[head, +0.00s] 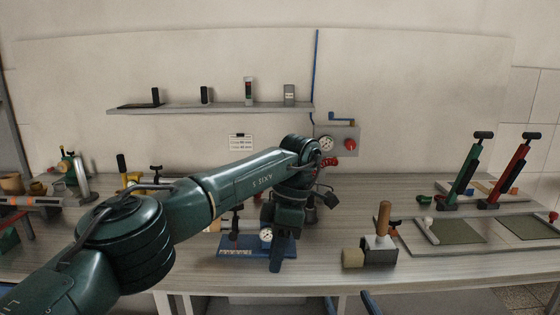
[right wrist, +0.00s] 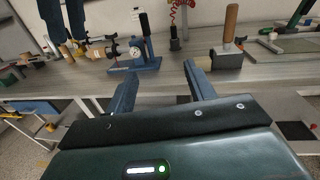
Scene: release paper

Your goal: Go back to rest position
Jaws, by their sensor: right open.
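My left arm reaches in from the left across the bench in the head view. My left gripper (head: 277,258) points down in front of a blue-based stand with a round dial (head: 250,248). It partly hides that stand, and its jaw gap is not clear. In the right wrist view, dark blue finger-like parts hang at the top left, probably my left gripper (right wrist: 64,25). My right gripper (right wrist: 160,82) is open in the right wrist view. Nothing is between its fingers, which are in front of the bench edge. It does not show in the head view.
A wooden-handled block (head: 380,248) stands right of the left gripper on the bench (head: 440,268). Green (head: 463,172) and red (head: 507,172) levered tools stand at the right. A wall shelf (head: 220,108) and a crank box (head: 338,140) are behind. Tools crowd the left end.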

